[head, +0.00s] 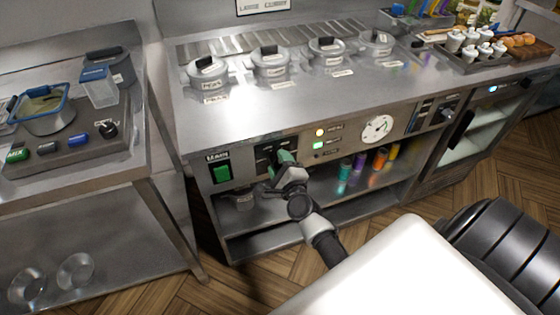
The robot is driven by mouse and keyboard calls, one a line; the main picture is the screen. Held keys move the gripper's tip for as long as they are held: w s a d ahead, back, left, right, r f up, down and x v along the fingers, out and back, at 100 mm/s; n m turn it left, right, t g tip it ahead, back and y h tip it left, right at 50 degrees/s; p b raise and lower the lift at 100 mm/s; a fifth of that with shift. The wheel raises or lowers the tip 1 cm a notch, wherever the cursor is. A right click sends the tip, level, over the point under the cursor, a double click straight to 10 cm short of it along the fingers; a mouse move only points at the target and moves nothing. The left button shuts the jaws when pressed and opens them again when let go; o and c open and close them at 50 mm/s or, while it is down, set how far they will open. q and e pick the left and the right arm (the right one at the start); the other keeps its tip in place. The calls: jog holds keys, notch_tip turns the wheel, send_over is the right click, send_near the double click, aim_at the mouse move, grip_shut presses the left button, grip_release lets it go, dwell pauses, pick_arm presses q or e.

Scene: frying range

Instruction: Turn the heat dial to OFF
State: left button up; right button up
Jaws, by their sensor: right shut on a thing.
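The range's front panel (340,146) faces me below the steel counter. Its heat dial sits on a black plate (263,158) between the green switch and the indicator lights. My right gripper (284,160) reaches it from the lower right and is shut on the dial. The gripper hides most of the dial, so I cannot tell which mark it points to. My left gripper is not in view.
A green switch (221,174) is left of the dial. An orange light (320,132), a lit green light (318,145) and a round gauge (377,128) are to its right. Lidded pots (207,74) stand above; colored containers (379,160) stand on the shelf below.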

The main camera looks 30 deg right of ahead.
jog(key=n+p, duration=0.1)
jog(key=n, duration=0.2)
jog(key=shift+n, duration=0.3)
jog(key=n+p, duration=0.2)
jog(key=n, duration=0.1)
jog(key=shift+n, duration=0.3)
jog(key=n+p, duration=0.1)
jog(key=n, duration=0.3)
jog(key=shift+f+p, duration=0.15)
jog(key=shift+p, duration=0.15)
jog(key=shift+n+p, duration=0.5)
jog(key=shift+n, duration=1.1)
jog(key=shift+f, duration=0.1)
jog(key=o, duration=0.9)
jog(key=shift+h, duration=0.3)
jog(key=v, duration=1.1)
jog(key=shift+w, duration=0.1)
